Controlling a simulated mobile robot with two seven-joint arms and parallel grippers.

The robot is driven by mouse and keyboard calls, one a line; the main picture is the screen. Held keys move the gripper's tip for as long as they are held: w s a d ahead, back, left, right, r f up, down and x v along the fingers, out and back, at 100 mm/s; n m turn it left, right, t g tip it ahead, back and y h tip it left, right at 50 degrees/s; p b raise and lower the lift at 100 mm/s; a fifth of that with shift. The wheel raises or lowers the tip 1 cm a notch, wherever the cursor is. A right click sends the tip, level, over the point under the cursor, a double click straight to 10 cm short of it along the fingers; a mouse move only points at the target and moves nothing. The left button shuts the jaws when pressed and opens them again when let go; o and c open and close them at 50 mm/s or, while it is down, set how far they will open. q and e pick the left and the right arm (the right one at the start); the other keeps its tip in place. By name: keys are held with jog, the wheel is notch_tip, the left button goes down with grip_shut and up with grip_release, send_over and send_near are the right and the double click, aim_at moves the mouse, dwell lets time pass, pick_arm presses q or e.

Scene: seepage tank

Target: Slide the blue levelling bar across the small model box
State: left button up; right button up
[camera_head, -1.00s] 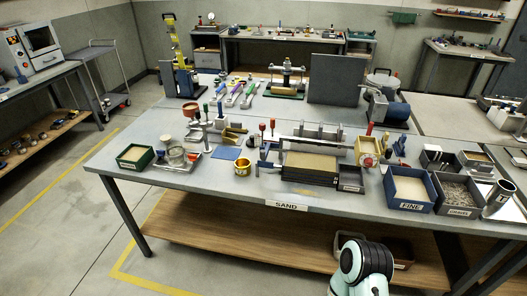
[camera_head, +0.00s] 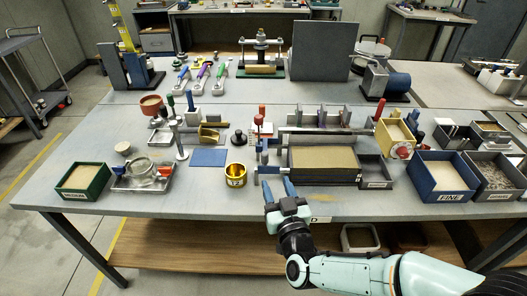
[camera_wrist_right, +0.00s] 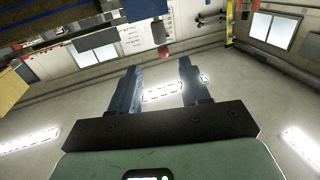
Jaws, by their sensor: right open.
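The small model box (camera_head: 352,178) is a dark, low box filled with level tan sand, near the front edge of the table. A small upright blue piece (camera_head: 264,157), which may be part of the blue levelling bar, stands at the box's left end. I cannot make out the bar's full shape. My right gripper (camera_head: 279,187) is open and empty at the table's front edge, just below the blue piece and left of the box's front. Its two spread fingers also show in the right wrist view (camera_wrist_right: 160,85), with nothing between them. My left gripper is not in view.
A brass cup (camera_head: 236,181) stands left of the gripper, with a blue square plate (camera_head: 208,157) behind it. A small dark tray (camera_head: 376,178) adjoins the box's right end. The blue FINE bin (camera_head: 442,188) is farther right.

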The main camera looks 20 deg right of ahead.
aim_at(266, 158)
jog(key=w, duration=1.2)
jog(key=shift+w+d, duration=0.1)
jog(key=shift+w, duration=0.25)
grip_shut()
